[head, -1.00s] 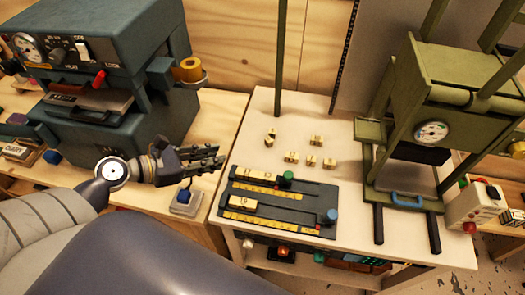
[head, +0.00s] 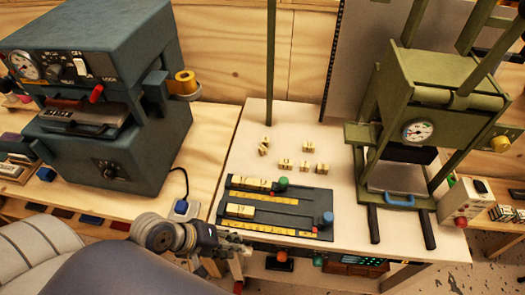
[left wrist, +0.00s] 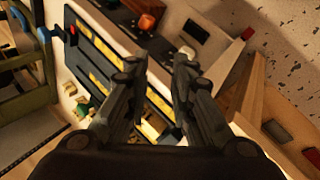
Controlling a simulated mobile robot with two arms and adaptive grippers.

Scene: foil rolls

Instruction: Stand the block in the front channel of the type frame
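The type frame (head: 285,223) is a dark plate with two channels, yellow strips, a green knob at the back channel and a blue knob at the front channel. Brass blocks (head: 250,184) sit in the back channel near its left end. Another brass piece (head: 240,210) sits at the left of the front channel. Several loose brass blocks (head: 284,163) rest on the table behind the frame. My left gripper (head: 238,246) is at the table's front edge, in front of the frame's left end. In the left wrist view its fingers (left wrist: 158,70) are apart, with brass (left wrist: 152,128) visible beyond them. My right gripper is not in view.
A green press (head: 430,95) with a gauge stands at the right of the table (head: 345,215). A blue-grey machine (head: 100,100) stands on the left bench. A thin post (head: 270,60) rises behind the loose blocks. A shelf with coloured items lies below the table.

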